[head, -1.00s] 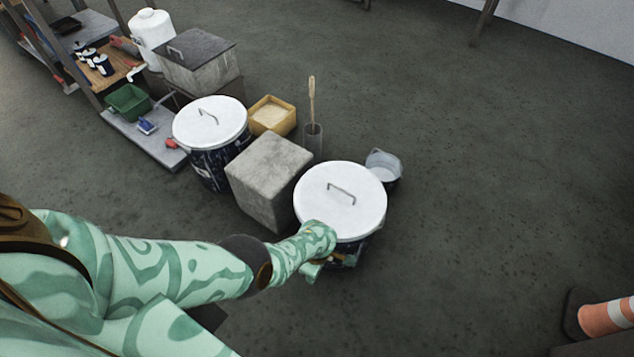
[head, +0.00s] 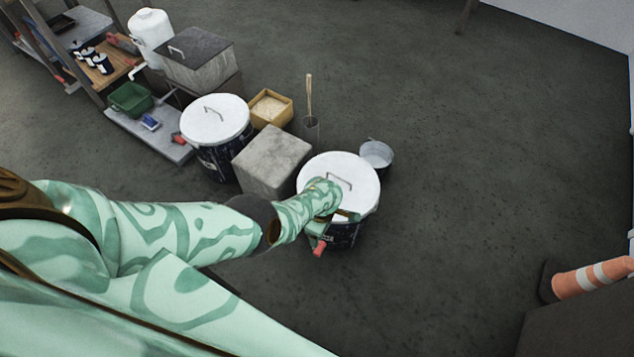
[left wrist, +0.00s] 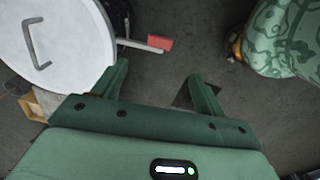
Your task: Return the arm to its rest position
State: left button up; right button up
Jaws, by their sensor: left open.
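My left arm (head: 190,230), pale green with darker swirls, reaches from the left to the drum with a white lid (head: 350,172). My left gripper (head: 329,230) is at that drum's near side and partly hides it. In the left wrist view its two green fingers stand apart with nothing between them (left wrist: 158,72). A red-handled part on a metal stem (left wrist: 160,43) lies just beyond the fingertips, beside the white lid (left wrist: 62,40). The red part also shows below the gripper in the head view (head: 319,248). My right gripper is not in view.
A concrete block (head: 270,160), a second lidded drum (head: 215,120), a yellow bin (head: 270,107) and a metal bucket (head: 377,153) stand close by. An orange-and-white cone (head: 590,278) lies at the right. The floor between is clear.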

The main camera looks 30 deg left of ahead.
pick_arm(q)
notch_tip(320, 180, up, 2)
jog(key=shift+r+p, duration=0.1)
jog(key=shift+p, duration=0.35)
